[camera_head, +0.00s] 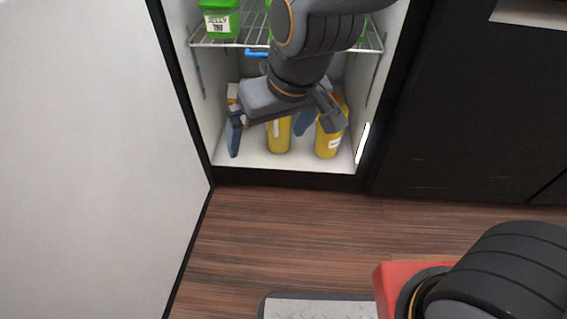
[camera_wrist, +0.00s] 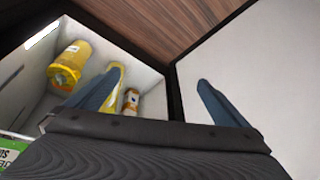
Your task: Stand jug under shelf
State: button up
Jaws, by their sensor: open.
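Two yellow jug-like containers stand upright on the fridge floor below the wire shelf (camera_head: 225,43). One yellow container (camera_head: 279,138) is near the middle; the other yellow container (camera_head: 328,143) is at the right with a white label. I cannot tell which is the task's jug. My gripper (camera_head: 268,138) is in the fridge opening, fingers spread wide and empty. In the wrist view my gripper (camera_wrist: 155,79) is open too. Its left finger partly hides the middle container (camera_wrist: 117,76); the right container (camera_wrist: 72,60) lies beyond that finger.
A small orange-and-white carton (camera_wrist: 131,100) stands at the fridge's left side. Green tubs (camera_head: 220,20) sit on the shelf. The open white door (camera_head: 90,150) bounds the left; a dark cabinet (camera_head: 460,120) is right. The front left floor of the fridge looks clear.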

jog(key=s+d+r+g, duration=0.1)
jog(key=s, duration=0.4)
jog(key=s+d+r+g+h, duration=0.1)
jog(key=s+d+r+g, duration=0.1)
jog(key=s, duration=0.4)
jog(key=shift+r+n, duration=0.3)
jog(key=shift+n, duration=0.1)
jog(key=shift+d+r, duration=0.1)
jog(key=shift+r, duration=0.1)
jog(key=d+r+m+p, duration=0.2)
jog(key=d+r+p, duration=0.4)
jog(key=r+p, duration=0.3)
jog(key=d+r+m+h+p, duration=0.1)
jog(key=d+r+p, duration=0.6)
jog(key=p, duration=0.9)
jog(key=d+r+m+h+p, duration=0.1)
jog(key=d+r+m+p, duration=0.2)
jog(key=d+r+p, duration=0.4)
notch_tip(320, 180, up, 6)
jog(key=p, duration=0.6)
jog(key=shift+d+m, duration=0.25)
jog(key=shift+m, duration=0.15)
